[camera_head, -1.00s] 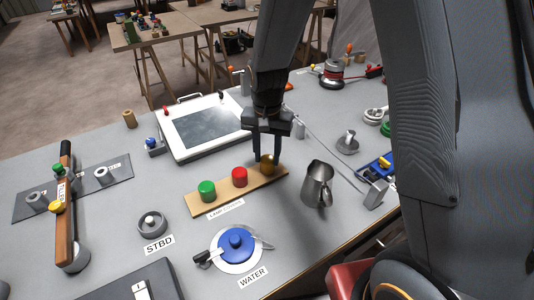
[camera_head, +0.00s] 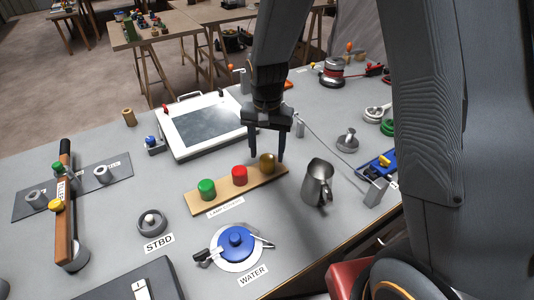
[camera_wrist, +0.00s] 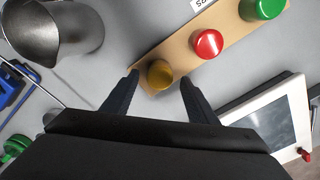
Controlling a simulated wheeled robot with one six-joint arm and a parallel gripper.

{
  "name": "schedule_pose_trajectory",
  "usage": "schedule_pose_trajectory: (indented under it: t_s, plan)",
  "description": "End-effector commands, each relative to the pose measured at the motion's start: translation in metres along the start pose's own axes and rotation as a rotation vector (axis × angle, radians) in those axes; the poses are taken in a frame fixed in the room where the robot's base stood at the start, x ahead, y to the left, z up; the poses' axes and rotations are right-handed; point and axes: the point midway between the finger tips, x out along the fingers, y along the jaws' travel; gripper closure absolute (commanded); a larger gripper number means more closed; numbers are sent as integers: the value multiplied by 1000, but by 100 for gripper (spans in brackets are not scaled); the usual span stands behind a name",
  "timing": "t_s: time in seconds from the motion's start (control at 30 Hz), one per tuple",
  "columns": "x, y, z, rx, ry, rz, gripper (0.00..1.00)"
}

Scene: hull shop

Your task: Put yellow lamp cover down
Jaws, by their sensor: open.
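The yellow lamp cover (camera_head: 268,162) stands at the right end of a wooden strip, in line with a red cover (camera_head: 239,176) and a green cover (camera_head: 206,189). The wooden strip (camera_head: 222,199) bears a label on its front. My gripper (camera_head: 267,160) is open, with its fingers pointing down on either side of the yellow cover. In the wrist view the yellow lamp cover (camera_wrist: 160,74) sits between the two spread fingertips (camera_wrist: 158,80), with gaps on both sides. Whether the fingertips are clear above its top is hard to tell.
A metal pitcher (camera_head: 318,182) stands just right of the strip. A white-framed screen (camera_head: 204,126) lies behind it. A blue-knobbed WATER valve (camera_head: 236,242) is in front. Bare grey tabletop lies left of the strip.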

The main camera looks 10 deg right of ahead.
Motion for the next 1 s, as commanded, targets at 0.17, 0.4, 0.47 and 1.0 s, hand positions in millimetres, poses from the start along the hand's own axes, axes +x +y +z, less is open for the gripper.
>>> schedule_pose_trajectory:
  t_s: [0.17,0.4,0.47,1.0]
  plan:
    - [-30,-1,-2,0,5,-3,47]
    - [-77,-1,-1,0,5,-3,47]
    - [-86,-1,-1,0,3,-2,47]
    - [-110,0,0,0,0,0,47]
